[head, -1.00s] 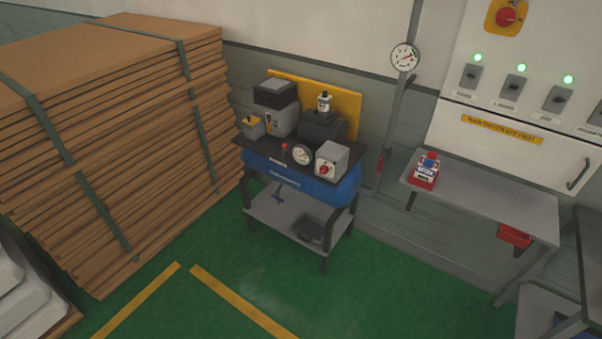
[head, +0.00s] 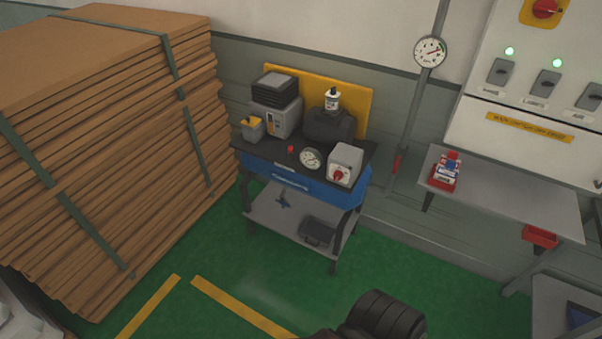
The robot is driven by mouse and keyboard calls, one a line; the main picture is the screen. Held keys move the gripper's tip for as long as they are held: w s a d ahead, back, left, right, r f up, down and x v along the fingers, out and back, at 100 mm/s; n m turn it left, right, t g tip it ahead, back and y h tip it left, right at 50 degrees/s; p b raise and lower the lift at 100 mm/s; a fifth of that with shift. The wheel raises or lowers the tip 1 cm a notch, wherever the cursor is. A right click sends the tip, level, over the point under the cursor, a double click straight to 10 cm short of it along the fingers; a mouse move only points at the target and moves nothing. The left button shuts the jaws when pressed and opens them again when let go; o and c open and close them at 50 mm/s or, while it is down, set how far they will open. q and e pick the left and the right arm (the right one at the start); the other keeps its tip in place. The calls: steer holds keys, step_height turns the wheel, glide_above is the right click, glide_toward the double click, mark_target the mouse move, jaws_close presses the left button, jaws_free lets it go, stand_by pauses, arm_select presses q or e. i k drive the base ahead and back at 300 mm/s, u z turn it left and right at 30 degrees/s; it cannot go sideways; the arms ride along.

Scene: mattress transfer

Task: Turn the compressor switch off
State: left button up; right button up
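A round white gauge (head: 311,159) sits just left of the box. A dark rounded part of my own arm shows at the bottom edge, well below the compressor and apart from it. Neither gripper's fingers are in view.
A tall strapped stack of brown boards (head: 110,150) stands close on the left. A grey side table (head: 510,200) with a red padlock-like item (head: 446,172) is on the right. A wall panel (head: 520,100) has lit green lamps. Green floor (head: 250,290) lies open in front.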

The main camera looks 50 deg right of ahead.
mark_target(337, 175)
steer(key=z, duration=0.05)
steer(key=i, duration=0.6)
steer(key=z, duration=0.95)
steer(key=i, duration=0.6)
steer(key=z, duration=0.65)
